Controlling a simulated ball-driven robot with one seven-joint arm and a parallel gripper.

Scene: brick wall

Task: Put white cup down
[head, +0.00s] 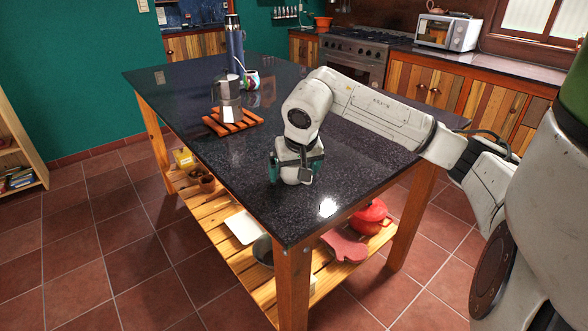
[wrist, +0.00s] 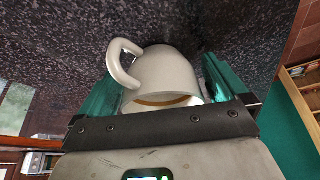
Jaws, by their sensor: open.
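The white cup (wrist: 166,76) sits between the two teal fingers of my gripper (wrist: 165,85) in the wrist view. Its handle points up and to the left, and its rim with a brown band inside faces the palm. The speckled dark counter shows right beyond the cup. The fingers stand apart on either side of the cup, open. In the head view my gripper (head: 296,172) is low over the near part of the dark island top (head: 240,160). There the cup is mostly hidden by the gripper, and its contact with the top cannot be told.
A moka pot (head: 228,97) stands on a wooden trivet (head: 232,123) left of my gripper. A tall blue-grey bottle (head: 235,52) and a patterned mug (head: 252,79) stand farther back. The top around my gripper is clear; its near corner is close.

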